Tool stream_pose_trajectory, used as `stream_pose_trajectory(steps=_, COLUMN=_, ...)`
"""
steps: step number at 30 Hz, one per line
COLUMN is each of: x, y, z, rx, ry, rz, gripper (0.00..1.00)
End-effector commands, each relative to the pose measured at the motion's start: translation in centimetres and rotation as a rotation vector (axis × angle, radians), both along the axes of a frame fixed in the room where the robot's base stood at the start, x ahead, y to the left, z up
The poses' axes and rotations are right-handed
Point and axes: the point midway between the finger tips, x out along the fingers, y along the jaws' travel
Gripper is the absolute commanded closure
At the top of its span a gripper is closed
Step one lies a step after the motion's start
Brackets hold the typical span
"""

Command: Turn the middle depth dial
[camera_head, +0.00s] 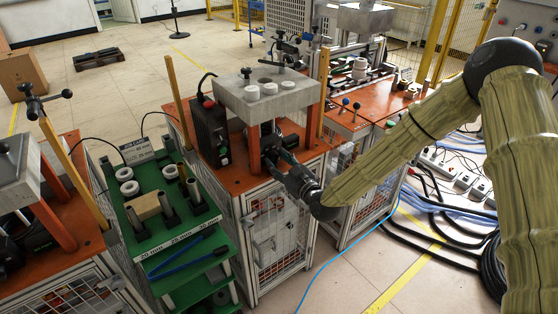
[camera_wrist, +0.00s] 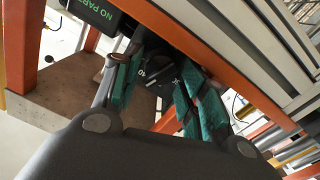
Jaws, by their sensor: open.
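The middle station carries a pale block (camera_head: 265,93) on orange legs above an orange top. The black dial with white markings, including "40" (camera_wrist: 152,75), shows between my fingers in the wrist view. In the head view the dial is mostly hidden behind my gripper and in shadow under the block. My gripper (camera_head: 276,154) reaches in from the right, under the block's front edge. In the wrist view its teal-padded fingers (camera_wrist: 156,72) are apart, one on each side of the dial. I cannot tell whether they touch it.
A black control box (camera_head: 210,132) stands left of the block. A green rack (camera_head: 165,225) with rings and cylinders stands left. Similar stations stand on both sides. Cables (camera_head: 450,210) lie on the floor at right.

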Motion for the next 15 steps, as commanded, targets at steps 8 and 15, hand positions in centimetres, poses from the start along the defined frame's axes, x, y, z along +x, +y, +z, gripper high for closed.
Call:
stream_pose_trajectory(steps=8, x=0.47, y=0.31, z=-0.03, rx=-0.001, ry=0.001, rz=0.000, gripper=0.58)
stream_pose_trajectory(steps=15, x=0.44, y=0.29, z=-0.03, rx=-0.001, ry=0.001, rz=0.000, gripper=0.80)
